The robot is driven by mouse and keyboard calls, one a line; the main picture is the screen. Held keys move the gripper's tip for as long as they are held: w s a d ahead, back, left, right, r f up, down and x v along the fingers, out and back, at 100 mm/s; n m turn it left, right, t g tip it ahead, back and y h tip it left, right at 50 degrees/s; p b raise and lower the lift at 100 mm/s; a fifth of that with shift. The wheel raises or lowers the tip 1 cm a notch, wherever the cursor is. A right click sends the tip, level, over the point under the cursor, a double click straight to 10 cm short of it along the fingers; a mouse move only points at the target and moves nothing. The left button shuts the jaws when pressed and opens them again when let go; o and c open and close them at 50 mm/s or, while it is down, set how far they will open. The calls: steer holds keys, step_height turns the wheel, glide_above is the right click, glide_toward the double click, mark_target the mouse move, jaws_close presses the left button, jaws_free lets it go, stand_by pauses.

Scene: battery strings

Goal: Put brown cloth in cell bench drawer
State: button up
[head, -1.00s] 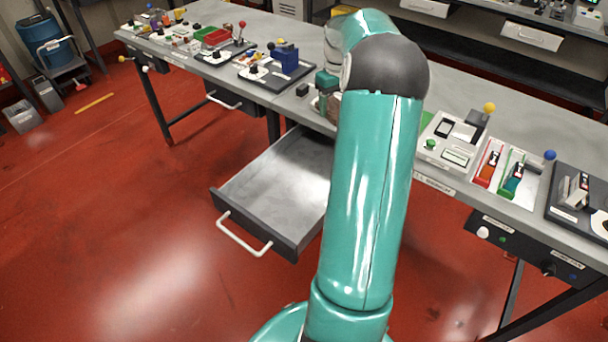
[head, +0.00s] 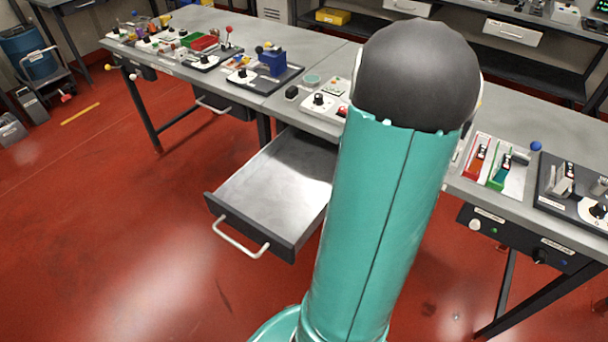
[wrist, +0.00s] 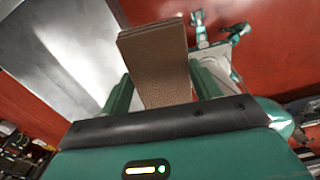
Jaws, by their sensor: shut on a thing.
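The brown cloth (wrist: 157,65) shows in the wrist view as a folded, layered piece between the two green fingers of my gripper (wrist: 160,88), which is shut on it. The open drawer (head: 234,227) juts out from the bench at the left of my arm in the head view. Its grey inside looks empty. In the wrist view the drawer (wrist: 65,45) lies beyond and to the left of the cloth, with red floor to the right. In the head view my arm hides the gripper and the cloth.
The bench top (head: 200,85) carries several devices, including a blue block (head: 271,62) and red and green switches (head: 490,165). A white drawer handle (head: 240,240) sticks out over the red floor. The floor left of the drawer is clear.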

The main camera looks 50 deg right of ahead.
steer(key=shift+s+a+f+n, duration=0.3)
steer(key=shift+s+a+n, duration=0.3)
steer(key=shift+n, duration=0.1)
steer(key=shift+w+f, duration=0.2)
steer(key=shift+w, duration=0.1)
steer(key=w+f, duration=0.4)
steer(key=w, duration=0.5)
glide_above(315, 191)
steer(key=f, duration=0.5)
steer(key=shift+s, duration=0.3)
steer(key=shift+w+f, duration=0.15)
steer(key=shift+f, duration=0.75)
steer(key=shift+w+f, duration=0.15)
steer(key=shift+f, duration=0.75)
steer(key=o, duration=1)
steer(key=shift+d+f, duration=0.1)
steer(key=shift+f, duration=0.05)
steer(key=shift+o, duration=0.3)
